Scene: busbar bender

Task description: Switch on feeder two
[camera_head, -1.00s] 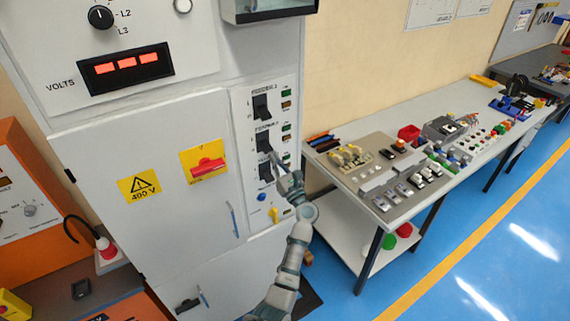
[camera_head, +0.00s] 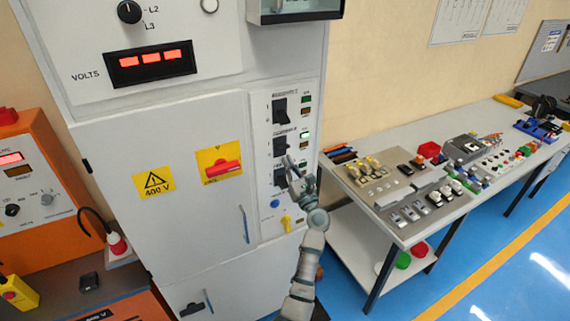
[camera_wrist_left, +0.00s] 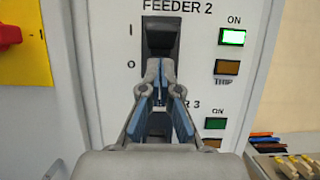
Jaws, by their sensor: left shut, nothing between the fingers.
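The FEEDER 2 switch (camera_head: 280,147) is a black lever on the white cabinet's feeder panel. In the left wrist view the lever (camera_wrist_left: 160,40) stands at the upper I mark. Its green ON lamp (camera_head: 305,135) is lit, and the lit lamp also shows in the wrist view (camera_wrist_left: 232,37); the amber TRIP lamp (camera_wrist_left: 227,67) below is dim. My left gripper (camera_head: 288,160) is shut and empty, just below and in front of this lever. Its fingers (camera_wrist_left: 159,68) hide part of the FEEDER 3 switch. I cannot tell whether the tips touch the lever. My right gripper is not in view.
The FEEDER 1 switch (camera_head: 279,109) sits above and the FEEDER 3 switch (camera_head: 279,175) below. A red handle (camera_head: 222,169) is left. A workbench (camera_head: 408,232) with parts stands right.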

